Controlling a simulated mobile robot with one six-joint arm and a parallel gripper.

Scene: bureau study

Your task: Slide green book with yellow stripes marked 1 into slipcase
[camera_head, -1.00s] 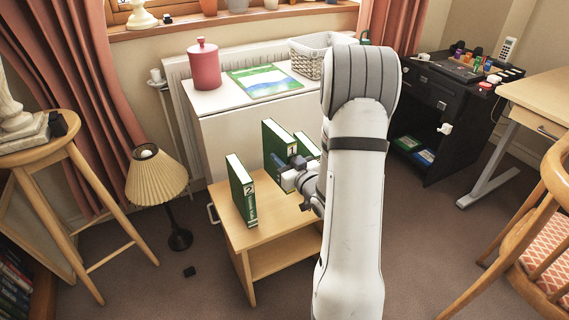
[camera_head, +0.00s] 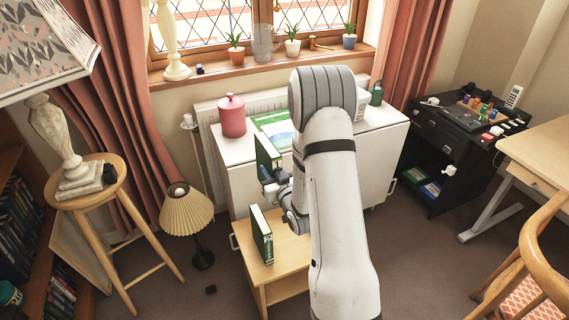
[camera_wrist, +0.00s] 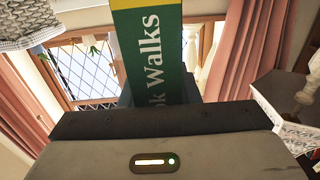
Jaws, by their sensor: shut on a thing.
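The green book (camera_head: 266,152) is held upright above the small wooden table (camera_head: 285,256), in front of the white cabinet. In the wrist view its green spine (camera_wrist: 152,55) shows a yellow band and the letters "k Walks"; its number is not in view. My gripper (camera_head: 271,184) is shut on the lower part of this book. I cannot make out a slipcase; my arm hides part of the table and cabinet.
The white cabinet (camera_head: 236,148) behind carries a red canister (camera_head: 231,116) and a flat green-and-blue booklet (camera_head: 273,124). A pleated lamp (camera_head: 187,210) and a round stool (camera_head: 88,183) stand left. A black cabinet (camera_head: 447,150) stands right.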

